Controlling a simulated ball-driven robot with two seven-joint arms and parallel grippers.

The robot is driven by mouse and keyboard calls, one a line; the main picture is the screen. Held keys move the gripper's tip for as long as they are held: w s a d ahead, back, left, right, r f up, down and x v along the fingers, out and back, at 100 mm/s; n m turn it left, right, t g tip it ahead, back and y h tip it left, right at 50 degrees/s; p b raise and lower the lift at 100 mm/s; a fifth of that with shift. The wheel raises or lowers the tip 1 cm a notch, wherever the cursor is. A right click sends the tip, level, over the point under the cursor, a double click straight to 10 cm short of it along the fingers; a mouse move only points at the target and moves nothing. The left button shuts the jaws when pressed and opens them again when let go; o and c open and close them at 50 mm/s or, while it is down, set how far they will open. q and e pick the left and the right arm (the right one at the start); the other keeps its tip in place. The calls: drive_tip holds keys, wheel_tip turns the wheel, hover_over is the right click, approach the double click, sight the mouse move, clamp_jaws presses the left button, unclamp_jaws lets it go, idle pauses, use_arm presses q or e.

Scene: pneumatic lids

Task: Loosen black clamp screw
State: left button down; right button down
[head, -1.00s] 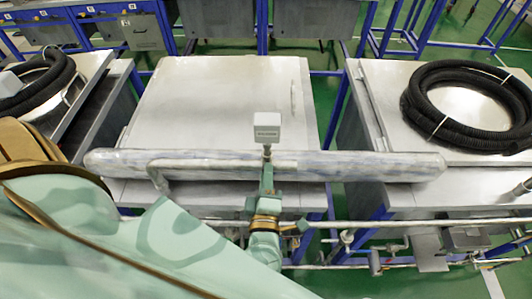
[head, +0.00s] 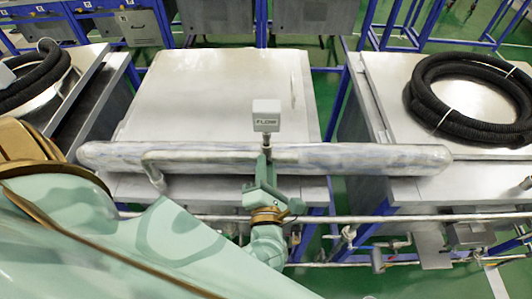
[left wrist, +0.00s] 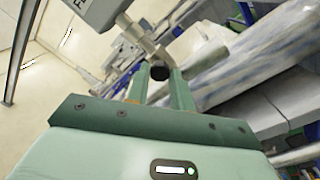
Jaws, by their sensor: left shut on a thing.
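The black clamp screw (left wrist: 159,73) shows as a small dark knob between the fingers of my left gripper (left wrist: 159,82) in the left wrist view. The gripper is shut on it. In the head view my left gripper (head: 264,170) is at the front of the long pale cylinder (head: 350,158), just below the grey box marked FLOW (head: 266,115). The box stands on a short metal stem above the fingers. In the head view the screw is hidden by the gripper. My right gripper is not in view.
A bent metal pipe (head: 200,156) runs along the cylinder's front. A large metal lid (head: 220,90) lies behind it. A coiled black hose (head: 425,100) rests on the right cabinet, another hose (head: 40,80) at the left. Thin pipes (head: 400,217) cross below the cylinder.

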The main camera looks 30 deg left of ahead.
use_arm(q)
drive_tip(key=shift+n, duration=0.6)
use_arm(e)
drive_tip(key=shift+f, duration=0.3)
use_arm(q)
drive_tip(key=c, duration=1.2)
unclamp_jaws()
drive_tip(key=shift+w, duration=0.1)
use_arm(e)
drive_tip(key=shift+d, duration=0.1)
